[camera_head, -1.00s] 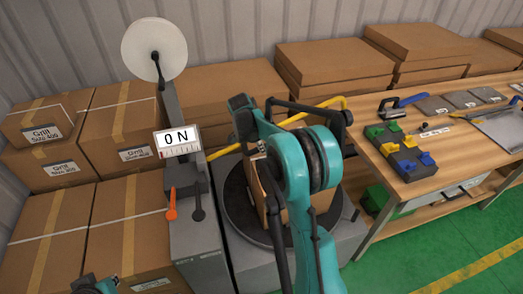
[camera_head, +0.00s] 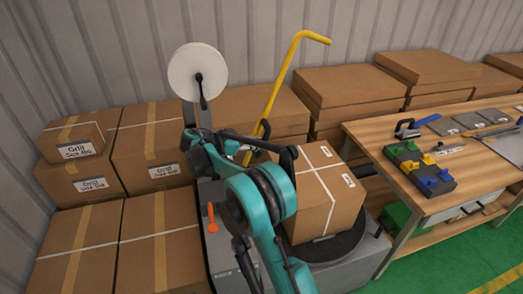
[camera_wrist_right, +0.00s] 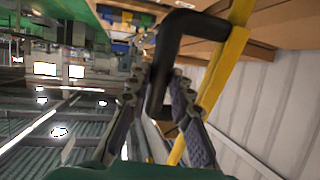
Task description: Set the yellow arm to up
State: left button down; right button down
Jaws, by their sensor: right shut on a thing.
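The yellow arm (camera_head: 283,85) stands raised in the head view, slanting up to the right with its bent tip above the stacked boxes. Its lower end is partly hidden by my right arm. My right gripper (camera_head: 238,146) is at this lower part. In the right wrist view, my right gripper (camera_wrist_right: 155,100) is shut on a black handle (camera_wrist_right: 164,70) beside the yellow arm (camera_wrist_right: 225,75). My left gripper is not in view.
A strapped carton (camera_head: 325,195) sits on the dark turntable (camera_head: 347,247). A white film roll (camera_head: 197,70) and an orange lever (camera_head: 212,218) are at the machine's left. Cartons fill the left side; a wooden workbench (camera_head: 375,137) with tools stands right.

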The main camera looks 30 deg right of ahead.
jog(key=shift+w+a+r+h+b, duration=0.2)
jog(key=shift+a+h, duration=0.1)
jog(key=shift+a, duration=0.4)
jog(key=shift+w+a+r+h+b, duration=0.15)
jog(key=shift+a+h, duration=0.15)
jog(key=shift+a, duration=0.35)
jog(key=shift+f, duration=0.1)
jog(key=c, duration=1.4)
grip_release()
jog(key=shift+o, duration=0.2)
jog(key=v, duration=1.2)
